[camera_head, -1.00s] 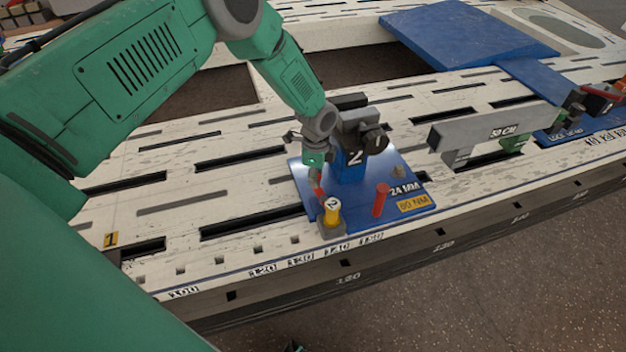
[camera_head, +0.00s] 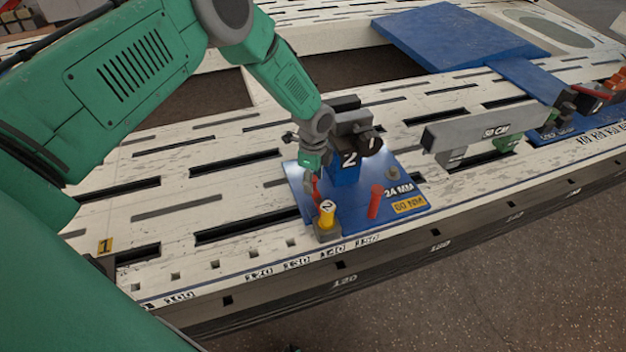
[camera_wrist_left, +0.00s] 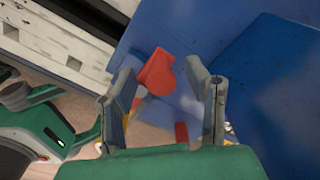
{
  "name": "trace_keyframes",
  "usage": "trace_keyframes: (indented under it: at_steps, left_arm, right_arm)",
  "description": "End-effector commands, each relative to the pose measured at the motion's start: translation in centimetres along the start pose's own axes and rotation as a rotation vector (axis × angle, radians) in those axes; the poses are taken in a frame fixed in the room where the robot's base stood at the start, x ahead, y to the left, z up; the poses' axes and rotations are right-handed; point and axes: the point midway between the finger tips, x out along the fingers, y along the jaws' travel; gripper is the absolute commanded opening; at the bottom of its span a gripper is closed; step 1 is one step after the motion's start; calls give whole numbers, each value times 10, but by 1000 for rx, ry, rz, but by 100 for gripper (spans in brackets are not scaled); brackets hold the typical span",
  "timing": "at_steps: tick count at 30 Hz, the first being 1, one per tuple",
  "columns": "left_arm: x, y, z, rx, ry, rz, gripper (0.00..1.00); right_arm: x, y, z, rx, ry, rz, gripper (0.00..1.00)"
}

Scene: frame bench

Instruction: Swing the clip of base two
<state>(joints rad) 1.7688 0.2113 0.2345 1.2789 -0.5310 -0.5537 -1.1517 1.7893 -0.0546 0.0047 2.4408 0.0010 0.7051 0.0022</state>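Base two is a blue plate (camera_head: 405,175) on the white bench, with a blue post marked 2 (camera_head: 346,172) and a dark grey head on top. A red clip (camera_head: 316,190) is at the plate's left part, beside a yellow cylinder marked 2 (camera_head: 327,212). My left gripper (camera_head: 312,180) is low over the plate at the clip, its fingers mostly hidden in the head view. In the left wrist view, the gripper (camera_wrist_left: 168,88) is open, and the red clip (camera_wrist_left: 157,72) shows between the fingertips; contact cannot be told. My right gripper is not in view.
A red peg (camera_head: 375,201) stands on the plate right of the yellow cylinder. A grey bar marked 50 CM (camera_head: 485,130) is to the right, near another blue base at the far right. The slotted bench top (camera_head: 160,205) is clear on the left.

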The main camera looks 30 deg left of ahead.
Motion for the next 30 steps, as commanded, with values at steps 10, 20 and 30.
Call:
trace_keyframes:
  at_steps: [10,20,30]
  left_arm:
    - [-8,-1,2,-1,0,-1,43]
    - [-74,-2,1,-1,1,-3,43]
    - [-116,-1,0,0,-1,2,43]
  right_arm:
    - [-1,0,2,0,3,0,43]
    - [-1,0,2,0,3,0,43]
    - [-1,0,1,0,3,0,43]
